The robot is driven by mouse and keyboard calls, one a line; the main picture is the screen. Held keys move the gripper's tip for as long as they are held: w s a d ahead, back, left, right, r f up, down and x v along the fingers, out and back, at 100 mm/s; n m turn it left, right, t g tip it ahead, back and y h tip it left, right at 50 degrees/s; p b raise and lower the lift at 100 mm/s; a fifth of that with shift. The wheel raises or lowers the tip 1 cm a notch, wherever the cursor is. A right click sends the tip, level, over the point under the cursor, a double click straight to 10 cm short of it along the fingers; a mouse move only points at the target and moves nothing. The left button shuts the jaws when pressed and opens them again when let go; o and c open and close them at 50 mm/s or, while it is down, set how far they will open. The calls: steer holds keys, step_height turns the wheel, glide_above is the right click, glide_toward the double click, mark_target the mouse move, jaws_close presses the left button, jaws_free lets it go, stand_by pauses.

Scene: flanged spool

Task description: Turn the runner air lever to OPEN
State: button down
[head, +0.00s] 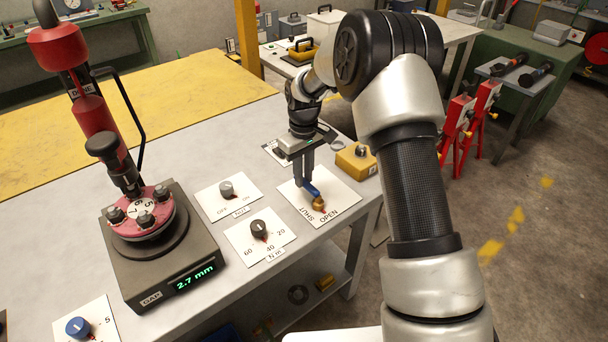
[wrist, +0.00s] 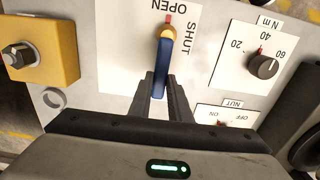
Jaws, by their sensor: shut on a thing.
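The runner air lever (head: 311,189) has a blue handle and a brass-coloured hub, on a white plate (head: 345,190) marked SHUT and OPEN. It also shows in the wrist view (wrist: 162,66), with its handle running from the hub toward my gripper. A small red mark shows beyond the hub, beside the word OPEN; the SHUT word lies to its right in the wrist view. My gripper (head: 304,180) is shut on the blue handle.
A torque knob (head: 258,229) and a NUT knob (head: 226,188) sit on plates left of the lever. A yellow box with a knob (head: 356,158) stands near the table's right edge. The red spool fixture (head: 142,212) stands further left on a base reading 2.7 mm.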

steer(key=c, duration=1.6)
jaws_free()
steer(key=shift+a, duration=0.1)
steer(key=shift+c, duration=0.2)
step_height(320, 180, up, 18)
steer(key=shift+f+p, duration=0.25)
steer(key=shift+p, duration=0.15)
